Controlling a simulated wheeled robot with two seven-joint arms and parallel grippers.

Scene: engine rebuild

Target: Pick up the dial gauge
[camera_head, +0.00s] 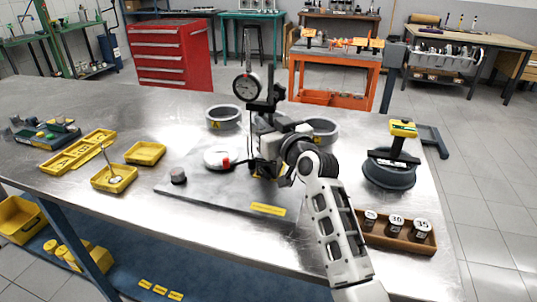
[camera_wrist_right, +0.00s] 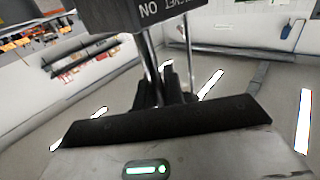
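The dial gauge (camera_head: 246,86) has a round white face and a dark rim. It sits upright on a stand with thin posts and a dark clamp block, above the grey plate (camera_head: 215,192) on the bench. My right gripper (camera_head: 265,140) is at the stand, below the dial, and hides its lower part. In the right wrist view, the dark fingers (camera_wrist_right: 167,88) are close together around a chrome post (camera_wrist_right: 150,58). A dark block with white lettering (camera_wrist_right: 150,12) is above them. I cannot tell whether the stand's base touches the plate. My left gripper is out of view.
A white and red round piece (camera_head: 217,160) and a small dark knob (camera_head: 178,176) are on the plate. Grey rings (camera_head: 223,117) stand behind it. Yellow trays (camera_head: 145,153) lie left. A dark cylinder (camera_head: 389,174) and a wooden weight rack (camera_head: 405,244) stand right.

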